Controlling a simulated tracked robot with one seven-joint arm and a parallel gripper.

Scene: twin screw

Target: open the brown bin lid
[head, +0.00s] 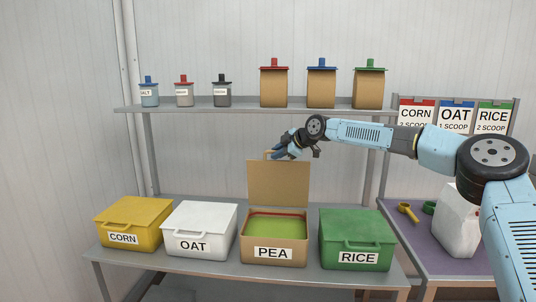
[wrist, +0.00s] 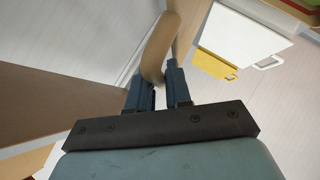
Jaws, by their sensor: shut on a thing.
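The brown bin (head: 273,249), labelled PEA, stands on the lower shelf between the white and green bins. Its brown lid (head: 278,184) stands upright at the back of the bin, and green contents show inside. My gripper (head: 275,154) is at the top edge of the raised lid, at its handle. In the wrist view the two blue fingers (wrist: 160,88) are closed around the brown handle (wrist: 157,48). The lid's flat panel (wrist: 60,98) fills the left of that view.
The yellow CORN bin (head: 133,223), white OAT bin (head: 199,228) and green RICE bin (head: 356,239) have shut lids. Jars and brown containers stand on the upper shelf (head: 240,108) above. A purple-topped table (head: 425,255) holds a white container (head: 458,220) and a yellow scoop (head: 408,212).

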